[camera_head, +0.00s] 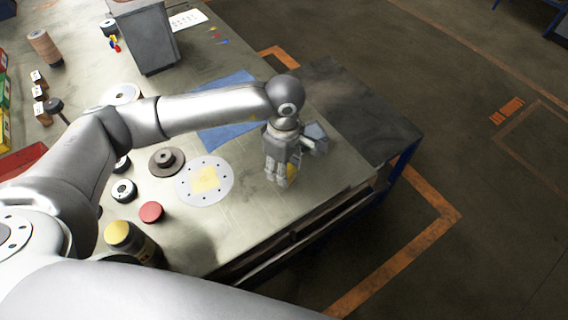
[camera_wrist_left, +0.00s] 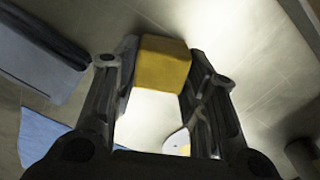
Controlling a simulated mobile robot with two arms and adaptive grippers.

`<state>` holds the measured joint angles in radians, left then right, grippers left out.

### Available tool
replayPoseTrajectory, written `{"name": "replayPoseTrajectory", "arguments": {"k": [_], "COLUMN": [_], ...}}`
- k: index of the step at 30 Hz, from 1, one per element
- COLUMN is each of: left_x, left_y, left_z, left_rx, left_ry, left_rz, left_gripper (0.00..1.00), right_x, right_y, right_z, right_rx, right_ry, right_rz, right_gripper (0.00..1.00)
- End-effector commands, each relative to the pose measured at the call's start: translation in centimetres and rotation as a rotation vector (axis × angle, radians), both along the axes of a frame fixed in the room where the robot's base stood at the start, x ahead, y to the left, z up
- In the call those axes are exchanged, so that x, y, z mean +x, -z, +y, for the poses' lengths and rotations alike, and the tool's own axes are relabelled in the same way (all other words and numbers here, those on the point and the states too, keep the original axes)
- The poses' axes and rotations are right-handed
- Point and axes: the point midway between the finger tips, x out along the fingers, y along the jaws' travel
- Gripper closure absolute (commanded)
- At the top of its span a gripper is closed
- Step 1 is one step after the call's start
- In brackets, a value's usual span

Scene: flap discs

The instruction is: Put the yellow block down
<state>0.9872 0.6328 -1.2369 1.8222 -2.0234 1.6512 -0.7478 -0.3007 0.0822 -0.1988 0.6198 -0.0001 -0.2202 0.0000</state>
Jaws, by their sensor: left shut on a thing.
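My left gripper (camera_head: 281,178) points down over the table near its right edge. It is shut on the yellow block (camera_wrist_left: 163,62), which sits between its two fingertips in the left wrist view. In the head view only a small part of the block shows between the fingers. I cannot tell whether the block touches the tabletop. My right gripper is in neither view.
A white disc (camera_head: 222,188) with holes and a pale yellow square lies left of the gripper. A blue mat (camera_head: 225,136) lies behind it. A red knob (camera_head: 151,212) and dark round parts (camera_head: 166,161) stand further left. Bare tabletop (camera_head: 325,185) surrounds the gripper.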

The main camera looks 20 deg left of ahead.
Motion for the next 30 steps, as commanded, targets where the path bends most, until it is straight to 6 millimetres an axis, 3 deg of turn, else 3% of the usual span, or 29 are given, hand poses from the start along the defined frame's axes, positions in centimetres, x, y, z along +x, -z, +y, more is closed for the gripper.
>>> {"name": "replayPoseTrajectory", "arguments": {"k": [2, 14, 15, 20, 30], "left_x": [0.0, 0.0, 0.0, 0.0, 0.0], "left_y": [0.4, 1.2, 1.2, 1.0, 0.9], "left_z": [0.0, -0.1, 0.0, 0.0, 0.0], "left_rx": [0.000, -0.001, -0.001, -0.001, -0.001], "left_ry": [0.001, 0.001, 0.001, 0.000, 0.000], "left_rz": [0.000, -0.002, -0.002, -0.002, -0.002], "left_gripper": [0.88, 0.88, 0.59, 0.38, 0.38], "right_x": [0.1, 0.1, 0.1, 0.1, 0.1], "right_y": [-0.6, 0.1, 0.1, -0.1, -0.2], "right_z": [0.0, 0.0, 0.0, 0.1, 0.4], "right_rx": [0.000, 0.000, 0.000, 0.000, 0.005], "right_ry": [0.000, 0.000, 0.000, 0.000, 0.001], "right_rz": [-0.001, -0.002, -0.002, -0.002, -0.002], "right_gripper": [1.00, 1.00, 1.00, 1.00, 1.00]}}
